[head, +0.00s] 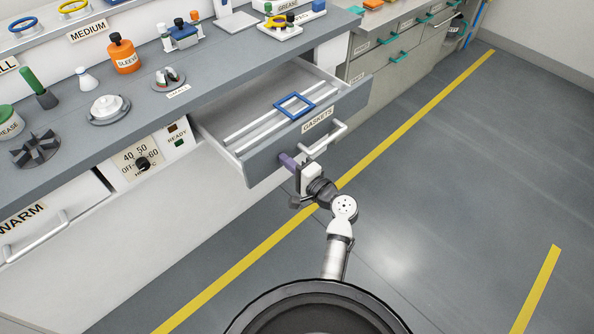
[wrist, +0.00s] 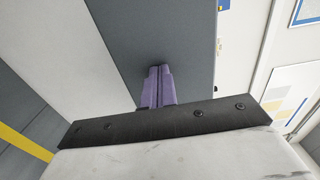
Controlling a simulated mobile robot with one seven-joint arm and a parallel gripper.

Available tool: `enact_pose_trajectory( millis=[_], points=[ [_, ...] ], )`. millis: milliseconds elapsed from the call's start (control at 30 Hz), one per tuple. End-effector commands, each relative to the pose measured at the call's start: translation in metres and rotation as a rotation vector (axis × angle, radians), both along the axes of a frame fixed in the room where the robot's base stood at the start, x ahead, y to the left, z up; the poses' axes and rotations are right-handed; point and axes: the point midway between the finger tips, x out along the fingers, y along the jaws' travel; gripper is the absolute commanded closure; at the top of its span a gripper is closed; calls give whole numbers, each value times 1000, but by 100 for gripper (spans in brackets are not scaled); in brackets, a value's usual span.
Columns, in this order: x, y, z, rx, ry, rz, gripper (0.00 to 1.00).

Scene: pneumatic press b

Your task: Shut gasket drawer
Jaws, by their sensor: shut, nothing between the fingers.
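The gasket drawer (head: 262,158) is pulled well out from under the counter. It has a grey front labelled GASKETS and a pale bar handle (head: 323,141) on the right part of that front. A blue square gasket (head: 294,105) lies in the drawer, towards its right side. My gripper (head: 287,160) is shut and empty, with its purple fingers at the drawer front, left of the handle. In the wrist view the shut fingers (wrist: 157,85) point at the dark grey drawer front (wrist: 150,35). I cannot tell whether the tips touch it.
The counter (head: 215,75) above holds an orange SLEEVE bottle (head: 123,53) and other small items. A heater panel (head: 147,158) and a WARM drawer (head: 50,228) are to the left. Cabinets with green handles (head: 386,64) stand at the right. The floor beyond the yellow line is clear.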

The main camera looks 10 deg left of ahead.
Motion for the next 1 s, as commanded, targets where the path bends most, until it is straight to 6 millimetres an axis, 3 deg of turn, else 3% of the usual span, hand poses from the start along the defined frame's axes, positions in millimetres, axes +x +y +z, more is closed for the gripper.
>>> enact_pose_trajectory(
  millis=[600, 800, 1000],
  points=[
    [100, 139, -4, -1, -4, 4, 100],
    [126, 176, -3, 0, -3, 4, 100],
    [144, 200, -2, 1, -1, 2, 100]
  ],
)
